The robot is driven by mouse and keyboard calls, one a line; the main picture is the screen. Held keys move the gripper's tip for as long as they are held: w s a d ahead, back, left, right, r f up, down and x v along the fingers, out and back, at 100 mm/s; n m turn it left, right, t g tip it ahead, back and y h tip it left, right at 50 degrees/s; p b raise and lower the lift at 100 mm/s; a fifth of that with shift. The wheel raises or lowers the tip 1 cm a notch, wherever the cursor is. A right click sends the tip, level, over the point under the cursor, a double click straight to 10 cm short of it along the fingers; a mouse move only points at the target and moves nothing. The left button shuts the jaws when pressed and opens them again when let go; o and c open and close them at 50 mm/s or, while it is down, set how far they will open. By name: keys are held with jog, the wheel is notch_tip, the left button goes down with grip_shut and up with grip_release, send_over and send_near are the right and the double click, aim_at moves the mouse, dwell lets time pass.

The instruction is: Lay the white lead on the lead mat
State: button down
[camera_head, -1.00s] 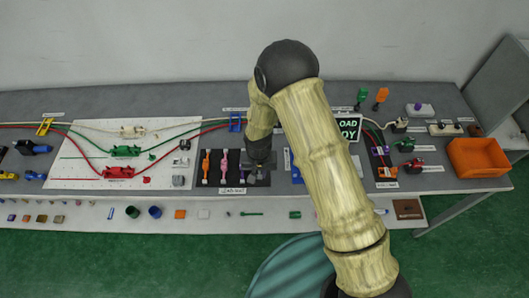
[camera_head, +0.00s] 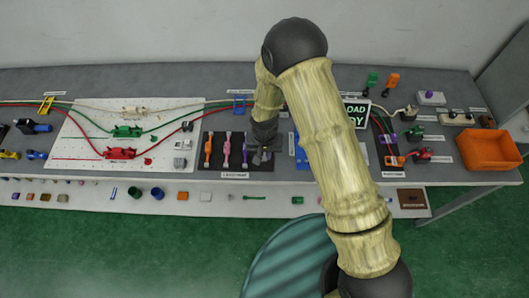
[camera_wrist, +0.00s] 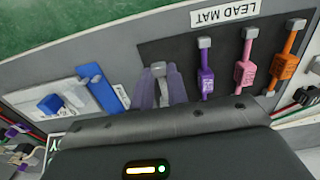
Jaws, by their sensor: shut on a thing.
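The dark lead mat (camera_head: 217,151) lies on the bench and shows in the wrist view (camera_wrist: 183,47), with its LEAD MAT label at the edge. Orange (camera_wrist: 286,60), pink (camera_wrist: 246,65) and purple (camera_wrist: 206,75) leads lie on it side by side. My gripper (camera_wrist: 161,82) is over the mat's end, beside the purple lead, also seen in the head view (camera_head: 262,156). It is shut on the white lead (camera_wrist: 158,69), whose pale end shows between the fingers. The rest of that lead is hidden, and I cannot tell whether it touches the mat.
A blue part (camera_wrist: 103,90) stands close beside the mat on my gripper's other side. The white board (camera_head: 75,145) with cables and clamps is left of the mat. An orange bin (camera_head: 490,150) stands far right. A shelf with small parts runs below the bench front.

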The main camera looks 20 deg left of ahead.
aim_at(264, 166)
jog(key=shift+f+b, duration=0.3)
jog(key=shift+f, duration=0.35)
jog(key=shift+f, duration=0.1)
dwell(0.5)
jog(key=shift+w+f, duration=0.1)
jog(key=shift+f, duration=0.05)
jog(key=shift+s+a+f+b, duration=0.1)
jog(key=shift+s+f+b, duration=0.15)
jog(key=shift+b, duration=0.2)
jog(key=shift+w+f, duration=0.2)
jog(key=shift+f, duration=0.1)
jog(key=shift+s+r, duration=0.1)
jog(key=shift+f+b, duration=1.2)
jog(key=shift+f, duration=0.2)
